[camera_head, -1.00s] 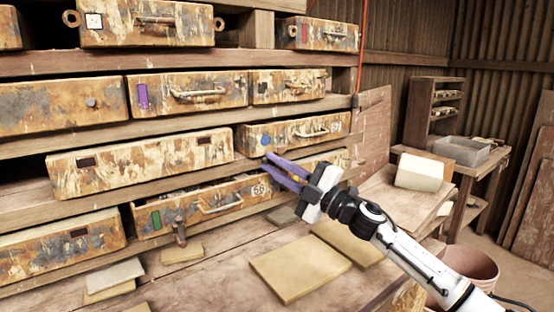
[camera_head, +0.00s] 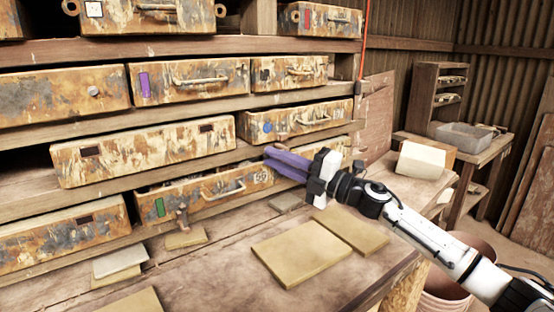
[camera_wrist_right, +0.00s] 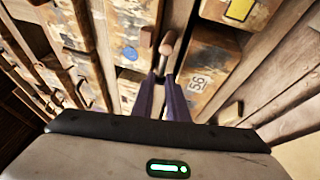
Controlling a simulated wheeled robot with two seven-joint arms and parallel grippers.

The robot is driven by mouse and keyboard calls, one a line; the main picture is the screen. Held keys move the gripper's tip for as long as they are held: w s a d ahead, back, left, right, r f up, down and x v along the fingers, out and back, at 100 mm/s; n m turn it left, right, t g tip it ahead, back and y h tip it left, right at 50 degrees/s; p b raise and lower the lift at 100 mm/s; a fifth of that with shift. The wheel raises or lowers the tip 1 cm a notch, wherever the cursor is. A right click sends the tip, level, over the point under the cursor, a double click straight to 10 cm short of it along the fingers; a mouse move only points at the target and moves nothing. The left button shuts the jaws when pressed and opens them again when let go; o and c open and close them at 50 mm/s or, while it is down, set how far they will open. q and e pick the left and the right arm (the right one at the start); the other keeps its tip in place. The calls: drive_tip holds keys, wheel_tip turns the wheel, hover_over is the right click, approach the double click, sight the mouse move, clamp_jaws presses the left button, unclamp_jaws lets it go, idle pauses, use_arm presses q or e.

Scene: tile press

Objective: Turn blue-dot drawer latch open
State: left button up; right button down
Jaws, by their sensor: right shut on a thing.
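The blue-dot drawer (camera_head: 300,118) is rusty, with a bar handle, on a middle shelf in the head view. Its blue dot (camera_head: 267,127) also shows in the wrist view. My right gripper (camera_head: 267,154) has purple fingers just below the dot, at the shelf edge under this drawer. In the wrist view its fingers (camera_wrist_right: 164,76) are together on the small brown latch (camera_wrist_right: 167,44), whose rounded end sticks out past the tips. In the head view the fingers hide the latch. My left gripper is not in view.
Below, a rusty drawer (camera_head: 205,193) with a green mark stands partly out, with another latch (camera_head: 181,217) in front of it. Flat tan tiles (camera_head: 303,254) lie on the bench. A grey bin (camera_head: 466,136) stands on a side table at the right.

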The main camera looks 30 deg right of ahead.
drive_tip(key=c, duration=1.9)
unclamp_jaws()
use_arm(q)
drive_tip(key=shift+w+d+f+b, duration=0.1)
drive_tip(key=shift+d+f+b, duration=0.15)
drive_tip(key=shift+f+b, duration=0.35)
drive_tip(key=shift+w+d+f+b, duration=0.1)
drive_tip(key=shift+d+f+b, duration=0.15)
drive_tip(key=shift+b, duration=0.65)
use_arm(e)
drive_tip(key=v, duration=1)
drive_tip(key=shift+s, duration=0.2)
drive_tip(key=shift+f, duration=0.1)
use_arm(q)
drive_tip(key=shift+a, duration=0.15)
